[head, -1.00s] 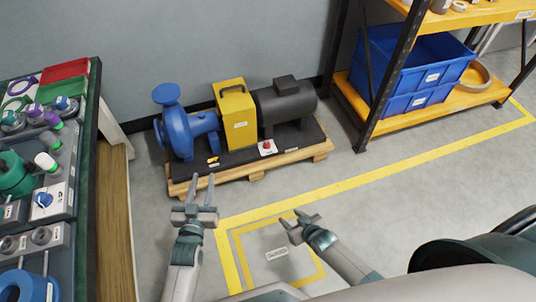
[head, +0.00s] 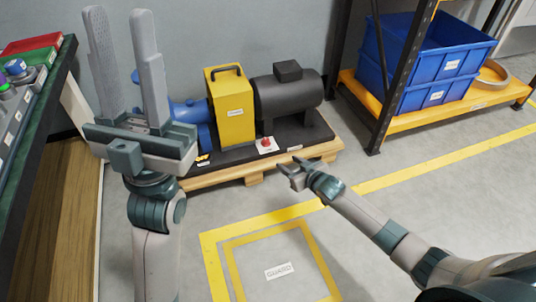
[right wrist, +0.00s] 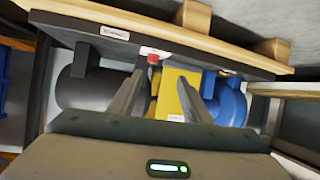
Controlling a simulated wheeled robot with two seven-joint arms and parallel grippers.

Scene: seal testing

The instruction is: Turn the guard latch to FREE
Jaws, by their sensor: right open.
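The yellow guard (head: 230,108), a box with a black handle, stands on the pump skid between the blue pump (head: 195,115) and the black motor. A small orange part, seemingly the guard latch (head: 203,160), sits low on the skid beside it; its setting is too small to read. My left gripper (head: 119,14) is open and empty, large in the foreground, hiding part of the pump. My right gripper (head: 287,170) is open and empty in front of the skid's front edge. In the right wrist view its fingers (right wrist: 163,82) point toward the guard, apart from it.
A red button (head: 266,143) on a white plate sits at the skid's front. The black motor (head: 286,97) is to the right. A bench (head: 40,150) stands at left, a shelf with blue bins (head: 425,95) at right. The yellow-marked floor square (head: 265,250) is empty.

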